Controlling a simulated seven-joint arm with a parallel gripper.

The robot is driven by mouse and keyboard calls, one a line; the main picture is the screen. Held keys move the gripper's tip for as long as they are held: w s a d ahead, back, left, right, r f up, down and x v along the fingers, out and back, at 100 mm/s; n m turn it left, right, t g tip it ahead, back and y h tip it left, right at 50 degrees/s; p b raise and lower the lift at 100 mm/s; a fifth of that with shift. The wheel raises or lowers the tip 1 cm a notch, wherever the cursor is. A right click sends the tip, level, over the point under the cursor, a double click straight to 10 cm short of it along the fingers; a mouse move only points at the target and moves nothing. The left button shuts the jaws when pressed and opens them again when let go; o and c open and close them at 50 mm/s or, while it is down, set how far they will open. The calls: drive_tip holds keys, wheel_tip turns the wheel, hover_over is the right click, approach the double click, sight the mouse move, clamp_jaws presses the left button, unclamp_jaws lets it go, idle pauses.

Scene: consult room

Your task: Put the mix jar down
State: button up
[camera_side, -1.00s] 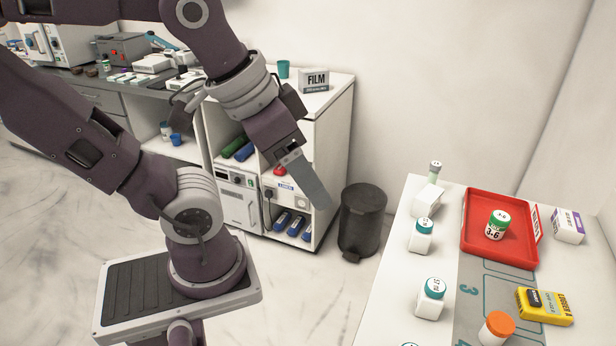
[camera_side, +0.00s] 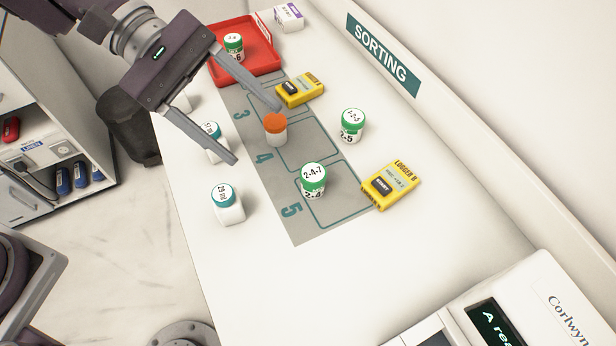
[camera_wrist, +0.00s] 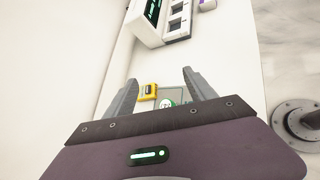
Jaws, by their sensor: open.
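No jar carries a readable "mix" mark. An orange-lidded white jar (camera_side: 275,130) stands upright on the grey numbered mat (camera_side: 300,233), near the 4. A green-lidded jar marked 2-4-7 (camera_side: 313,181) stands on the mat near the 5. A green-lidded jar (camera_side: 352,126) stands right of the mat, and another (camera_side: 234,46) is in the red tray (camera_side: 268,62). My gripper (camera_side: 255,132) is open over the table, fingertips appearing either side of the orange-lidded jar; the height gap is unclear. In the wrist view, a green lid (camera_wrist: 167,103) shows between the fingers (camera_wrist: 160,78).
Teal-lidded bottles (camera_side: 228,205) stand left of the mat. Yellow loggers lie at its right, one lower (camera_side: 391,186) and one near the tray (camera_side: 299,90). A white device with a screen (camera_side: 510,310) is at lower right. The table between is clear.

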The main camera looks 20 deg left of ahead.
sight(313, 180)
drive_tip(key=w+d+f+n, duration=0.1)
drive_tip(key=w+f+n, duration=0.1)
drive_tip(key=f, duration=0.4)
drive_tip(key=w+d+f+n+t+h, duration=0.1)
drive_tip(key=w+f+n, duration=0.1)
drive_tip(key=f, duration=0.3)
drive_tip(key=w+d+f+n+t+h, duration=0.1)
drive_tip(key=w+f+n, duration=0.1)
drive_tip(key=f, duration=0.4)
drive_tip(key=shift+w+f+n, duration=0.15)
drive_tip(key=shift+f+n, duration=0.15)
drive_tip(key=shift+n, duration=0.5)
drive_tip(key=x, duration=0.5)
drive_tip(key=shift+r, duration=0.1)
clamp_jaws()
